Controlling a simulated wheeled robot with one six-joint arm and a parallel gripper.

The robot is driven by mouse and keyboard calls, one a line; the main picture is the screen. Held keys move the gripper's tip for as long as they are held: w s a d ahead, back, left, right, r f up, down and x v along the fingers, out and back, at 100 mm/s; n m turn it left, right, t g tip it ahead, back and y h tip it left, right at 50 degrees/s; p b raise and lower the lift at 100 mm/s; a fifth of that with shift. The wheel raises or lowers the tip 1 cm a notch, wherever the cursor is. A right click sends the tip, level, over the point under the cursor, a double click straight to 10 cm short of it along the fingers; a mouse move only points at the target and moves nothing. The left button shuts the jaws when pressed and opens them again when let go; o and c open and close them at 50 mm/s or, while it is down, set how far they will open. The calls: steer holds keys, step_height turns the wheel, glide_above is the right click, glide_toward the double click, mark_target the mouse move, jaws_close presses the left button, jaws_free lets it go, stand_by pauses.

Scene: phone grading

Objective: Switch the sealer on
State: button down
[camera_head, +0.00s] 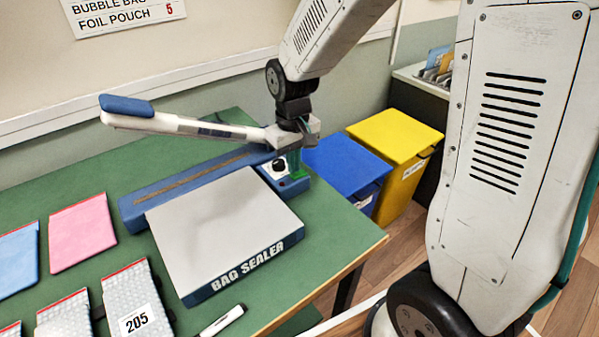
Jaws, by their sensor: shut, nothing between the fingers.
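The bag sealer (222,232) stands on the green table, with a pale flat plate and a blue base lettered BAG SEALER. Its long white lever arm (190,127) with a blue handle is raised. At the lever's hinge end is a small control panel with a dark knob (279,165), a small red spot (282,184) and a bright green patch, perhaps the switch (299,175). My gripper (295,166) points down over this panel, shut and empty. Its tips are close to the green patch; I cannot tell whether they touch it. The gripper partly hides the hinge and panel.
A pink pouch (82,233), a blue pouch (18,260) and bubble bags, one labelled 205 (134,320), lie at left on the table (100,175). A white marker (222,321) lies in front. Blue (346,165) and yellow (395,135) bins stand beyond the table's right edge.

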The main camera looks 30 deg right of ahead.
steer(key=shift+f, duration=0.65)
steer(key=shift+r, duration=3.55)
steer(key=s+d+r+m, duration=0.1)
steer(key=s+r, duration=0.3)
steer(key=s, duration=0.7)
steer(key=s+d+r+m+t, duration=0.1)
steer(key=s+r, duration=0.4)
steer(key=s, duration=0.7)
steer(key=shift+d+r, duration=0.15)
steer(key=shift+d, duration=0.5)
